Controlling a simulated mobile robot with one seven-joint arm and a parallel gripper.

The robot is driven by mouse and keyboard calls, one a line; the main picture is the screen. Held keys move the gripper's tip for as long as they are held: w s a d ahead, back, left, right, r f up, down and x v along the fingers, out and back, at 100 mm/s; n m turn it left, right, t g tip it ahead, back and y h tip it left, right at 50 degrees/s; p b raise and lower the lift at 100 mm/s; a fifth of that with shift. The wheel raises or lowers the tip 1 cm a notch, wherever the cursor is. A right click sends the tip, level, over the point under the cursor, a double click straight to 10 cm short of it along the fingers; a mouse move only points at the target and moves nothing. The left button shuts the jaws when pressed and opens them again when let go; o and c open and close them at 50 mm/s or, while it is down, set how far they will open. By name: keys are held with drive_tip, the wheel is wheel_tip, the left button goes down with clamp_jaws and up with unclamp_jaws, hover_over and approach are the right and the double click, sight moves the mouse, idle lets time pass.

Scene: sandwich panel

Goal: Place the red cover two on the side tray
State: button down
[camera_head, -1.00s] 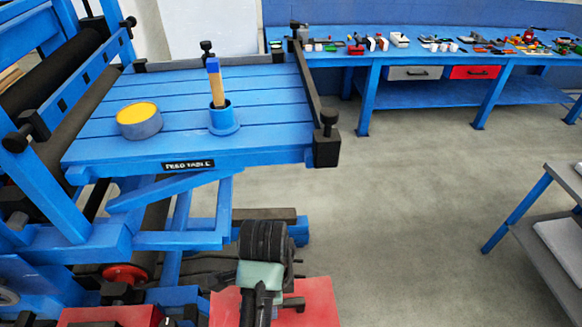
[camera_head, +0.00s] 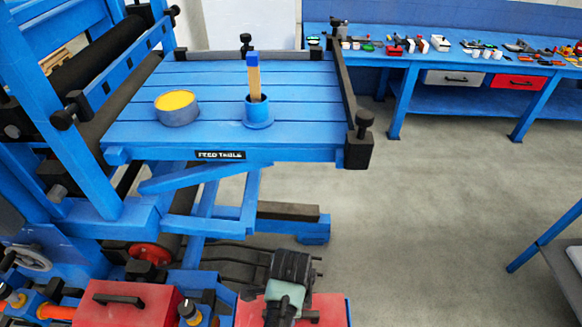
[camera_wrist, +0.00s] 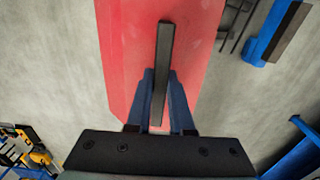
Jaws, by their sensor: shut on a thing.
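A red cover (camera_head: 333,312) with a black bar handle is at the bottom of the head view, partly cut off by the edge. It fills the upper middle of the wrist view (camera_wrist: 122,60), its black handle (camera_wrist: 165,45) running lengthwise. My gripper (camera_wrist: 161,74) has its two blue fingers closed on either side of this handle. The cover hangs over bare floor. A second red cover (camera_head: 150,298) with a black handle sits on the machine at lower left. I cannot tell which part is the side tray; a grey-topped stand (camera_head: 570,250) is cut off at the right.
The blue feed table (camera_head: 310,130) holds a yellow-topped round tin (camera_head: 177,108) and a blue cup (camera_head: 258,113) with a brush. Blue machine frames and a red handwheel (camera_head: 150,256) are at left. A tool bench (camera_head: 440,102) stands behind. Grey floor (camera_head: 430,220) is open at right.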

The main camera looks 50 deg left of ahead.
drive_tip(key=shift+w+f, duration=0.1)
drive_tip(key=shift+w, duration=0.05)
drive_tip(key=c, duration=1.2)
unclamp_jaws()
drive_tip(key=shift+f, duration=0.15)
drive_tip(key=o, duration=0.4)
wheel_tip(320, 180, up, 12)
drive_tip(key=p, duration=0.1)
drive_tip(key=shift+r, duration=0.2)
